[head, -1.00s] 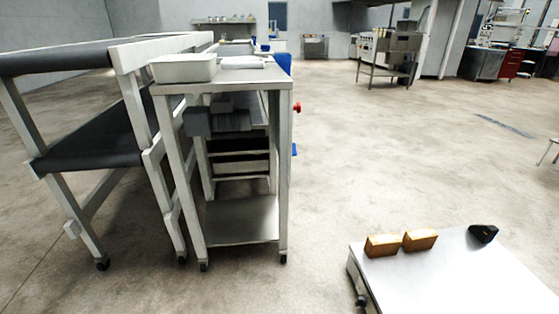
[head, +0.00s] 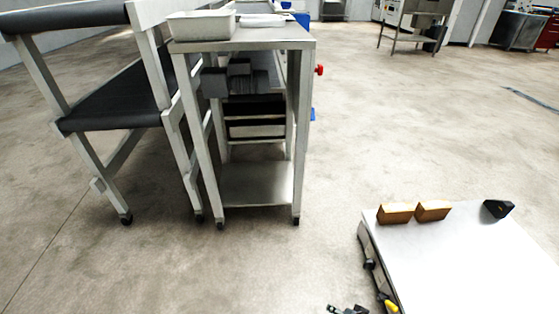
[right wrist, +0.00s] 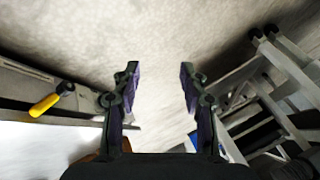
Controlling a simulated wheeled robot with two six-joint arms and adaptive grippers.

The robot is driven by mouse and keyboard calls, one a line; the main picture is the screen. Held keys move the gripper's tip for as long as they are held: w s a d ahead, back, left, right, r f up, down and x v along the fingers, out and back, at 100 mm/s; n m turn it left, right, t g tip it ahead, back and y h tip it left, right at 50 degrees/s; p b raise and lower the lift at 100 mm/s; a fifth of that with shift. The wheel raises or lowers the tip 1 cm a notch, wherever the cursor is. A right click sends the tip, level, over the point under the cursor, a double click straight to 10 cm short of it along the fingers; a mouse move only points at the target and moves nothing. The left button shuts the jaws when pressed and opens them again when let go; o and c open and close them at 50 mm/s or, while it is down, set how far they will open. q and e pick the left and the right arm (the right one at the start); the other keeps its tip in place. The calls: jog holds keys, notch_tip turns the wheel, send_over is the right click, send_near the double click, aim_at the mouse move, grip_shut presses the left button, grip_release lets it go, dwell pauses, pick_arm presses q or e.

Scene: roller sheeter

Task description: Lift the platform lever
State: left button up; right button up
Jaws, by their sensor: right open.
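The platform (head: 455,250) is a low table with a pale metal top at the lower right of the head view. A lever with a yellow grip (head: 391,306) sticks out at its near left side. In the right wrist view the yellow lever (right wrist: 44,104) is at the left, beside the platform's edge. My right gripper (right wrist: 159,70) is open, with nothing between its fingers, and the lever is well outside them. A dark gripper tip (head: 347,309) shows at the bottom edge of the head view, left of the lever and apart from it. My left gripper is not identifiable.
Two brown blocks (head: 414,212) and a black object (head: 497,209) sit on the platform. A metal cart (head: 253,185) with a white tub (head: 203,25) stands left, beside the sheeter's dark belt (head: 115,98). Open floor lies between cart and platform.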

jog(key=s+d+r+n+g+h, duration=0.1)
jog(key=s+r+n+g+h, duration=0.15)
jog(key=s+r+n, duration=0.65)
pick_arm(q)
jog(key=s+a+f+g+y+p, duration=0.1)
jog(key=s+a+p, duration=0.2)
jog(key=s+p, duration=0.6)
jog(key=s+a+f+g+p, duration=0.1)
jog(key=s+a+p, duration=0.3)
jog(key=p, duration=1.8)
jog(key=s, duration=0.5)
jog(key=shift+f+y, duration=0.15)
jog(key=shift+y, duration=0.25)
pick_arm(e)
jog(key=s+d+r+m+g, duration=0.1)
jog(key=s+d, duration=0.2)
jog(key=s, duration=0.6)
jog(key=s+d+r+m+g+h, duration=0.1)
jog(key=s+d, duration=0.3)
jog(key=s, duration=0.5)
jog(key=shift+s+d+m, duration=0.15)
jog(key=shift+s+m, duration=0.15)
jog(key=shift+m, duration=0.5)
pick_arm(q)
jog(key=shift+a, duration=0.1)
